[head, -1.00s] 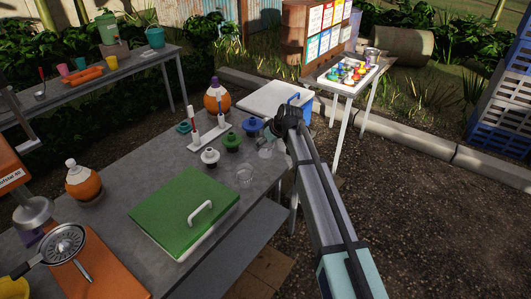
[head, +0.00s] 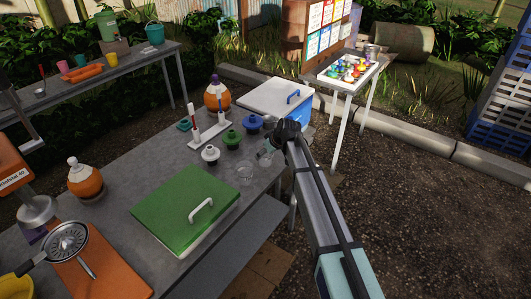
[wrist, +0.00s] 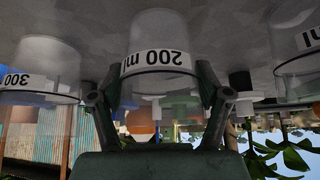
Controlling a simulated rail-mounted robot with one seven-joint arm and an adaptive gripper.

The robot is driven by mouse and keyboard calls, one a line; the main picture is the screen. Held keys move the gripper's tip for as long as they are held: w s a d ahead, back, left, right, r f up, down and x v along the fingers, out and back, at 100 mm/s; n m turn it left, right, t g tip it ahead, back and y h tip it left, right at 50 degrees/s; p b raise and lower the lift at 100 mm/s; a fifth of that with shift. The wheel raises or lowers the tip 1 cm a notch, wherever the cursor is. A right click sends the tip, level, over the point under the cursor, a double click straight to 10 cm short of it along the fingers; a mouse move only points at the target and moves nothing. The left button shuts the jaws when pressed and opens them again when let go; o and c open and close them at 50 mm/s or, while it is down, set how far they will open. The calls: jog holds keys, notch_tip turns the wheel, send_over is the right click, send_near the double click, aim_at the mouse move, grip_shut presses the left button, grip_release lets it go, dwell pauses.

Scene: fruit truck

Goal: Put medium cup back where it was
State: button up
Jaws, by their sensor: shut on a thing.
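A clear cup marked 200 ml (wrist: 157,35) sits between the two fingers of my gripper (wrist: 160,98) in the wrist view, which is upside down. The gripper is shut on it. In the head view my gripper (head: 268,148) is at the right edge of the grey table, by the coloured lids. The held cup is small and partly hidden there. A clear cup (head: 243,174) stands on the table just left of my gripper. In the wrist view a cup marked 300 ml (wrist: 38,60) is at the left and another labelled cup (wrist: 300,45) at the right.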

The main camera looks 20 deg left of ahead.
jog(key=o, duration=1.4)
